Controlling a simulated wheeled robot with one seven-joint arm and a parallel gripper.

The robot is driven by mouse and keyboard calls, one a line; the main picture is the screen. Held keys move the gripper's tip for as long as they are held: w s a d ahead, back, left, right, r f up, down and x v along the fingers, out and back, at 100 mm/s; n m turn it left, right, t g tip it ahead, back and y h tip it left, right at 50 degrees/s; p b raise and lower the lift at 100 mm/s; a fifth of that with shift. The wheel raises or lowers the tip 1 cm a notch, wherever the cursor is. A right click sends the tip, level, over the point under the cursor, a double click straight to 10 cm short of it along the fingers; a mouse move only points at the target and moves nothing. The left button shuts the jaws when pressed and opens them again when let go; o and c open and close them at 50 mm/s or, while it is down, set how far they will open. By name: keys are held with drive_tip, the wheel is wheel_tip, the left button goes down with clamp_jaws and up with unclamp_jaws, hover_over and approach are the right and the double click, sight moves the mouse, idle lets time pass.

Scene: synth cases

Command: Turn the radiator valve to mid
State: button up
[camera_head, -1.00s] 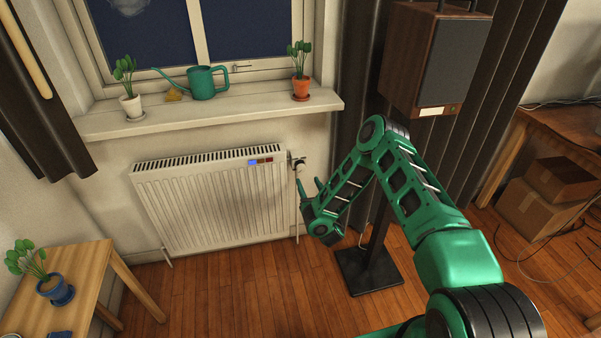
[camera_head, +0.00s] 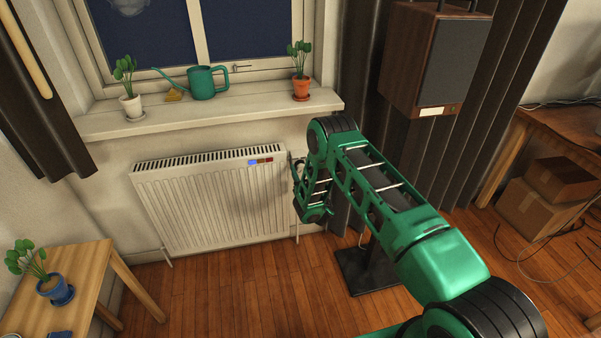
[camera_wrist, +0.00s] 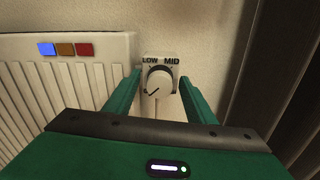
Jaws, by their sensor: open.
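The white radiator valve knob (camera_wrist: 160,82) sits on a pale plate marked LOW at upper left and MID at upper right. A dark mark on the knob points to the lower left. In the wrist view my gripper (camera_wrist: 159,79) is open, with one green finger on each side of the knob. I cannot tell whether the fingers touch it. In the head view my gripper (camera_head: 297,172) is at the right end of the radiator (camera_head: 215,205) and mostly hides the valve. Blue, brown and red squares (camera_wrist: 65,49) are on the radiator's upper right corner; the blue one looks brightest.
The window sill (camera_head: 210,119) above the radiator holds a green watering can (camera_head: 203,83) and two potted plants. A speaker on a stand (camera_head: 430,60) and dark curtains are to the right. A wooden table (camera_head: 85,275) stands at left. The floor before the radiator is clear.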

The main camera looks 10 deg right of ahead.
drive_tip(key=shift+w, duration=0.1)
drive_tip(key=c, duration=1)
drive_tip(key=shift+a, duration=0.2)
drive_tip(key=shift+c, duration=0.2)
drive_tip(key=shift+d, duration=0.1)
